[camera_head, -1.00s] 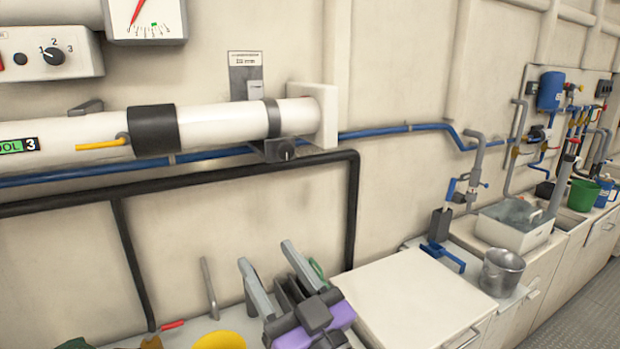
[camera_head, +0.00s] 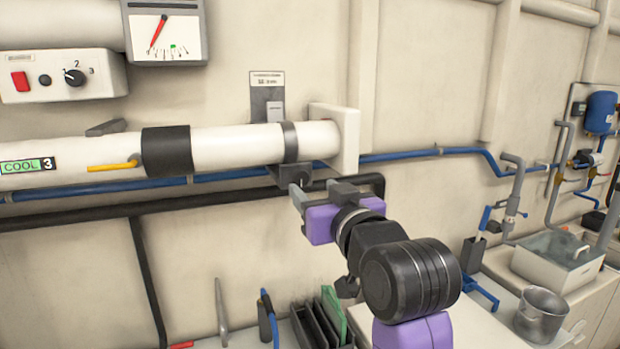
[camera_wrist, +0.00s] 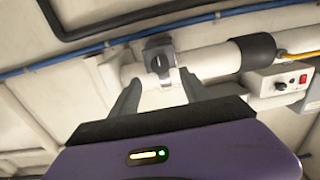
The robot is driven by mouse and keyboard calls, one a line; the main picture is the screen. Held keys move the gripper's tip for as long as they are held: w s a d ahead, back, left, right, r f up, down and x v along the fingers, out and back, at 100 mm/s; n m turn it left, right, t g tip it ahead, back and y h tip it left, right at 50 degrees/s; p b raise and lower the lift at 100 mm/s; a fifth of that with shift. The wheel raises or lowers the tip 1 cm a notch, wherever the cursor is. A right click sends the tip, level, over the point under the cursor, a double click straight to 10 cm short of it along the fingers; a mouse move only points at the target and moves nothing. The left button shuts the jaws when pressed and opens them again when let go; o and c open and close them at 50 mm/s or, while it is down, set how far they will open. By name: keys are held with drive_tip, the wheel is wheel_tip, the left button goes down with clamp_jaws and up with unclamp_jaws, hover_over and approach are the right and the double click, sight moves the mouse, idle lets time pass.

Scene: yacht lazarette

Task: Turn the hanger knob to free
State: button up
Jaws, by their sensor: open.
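The hanger knob (camera_head: 303,179) is a small dark knob on the grey bracket under the strap around the thick white pipe (camera_head: 225,147). In the wrist view the knob (camera_wrist: 160,63) shows a pale pointer mark on its face, lying between the lines of my two fingers but beyond their tips. My gripper (camera_head: 297,192) is open and empty, just in front of and slightly below the knob. In the wrist view my gripper (camera_wrist: 158,88) has one finger on each side, pointing toward the bracket. My fingers partly cover the bracket's lower part in the head view.
A blue pipe (camera_head: 110,188) and a black rail (camera_head: 80,221) run along the wall close below the white pipe. A label plate (camera_head: 267,95) is above the bracket. A switch box (camera_head: 65,77) and gauge (camera_head: 165,35) are upper left. A metal pot (camera_head: 541,313) stands lower right.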

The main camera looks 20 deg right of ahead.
sight(301, 178)
drive_tip(key=w+p, duration=0.1)
drive_tip(key=w, duration=0.6)
drive_tip(key=shift+w+p, duration=0.25)
drive_tip(key=shift+p, duration=0.05)
drive_tip(key=shift+c, duration=0.4)
clamp_jaws()
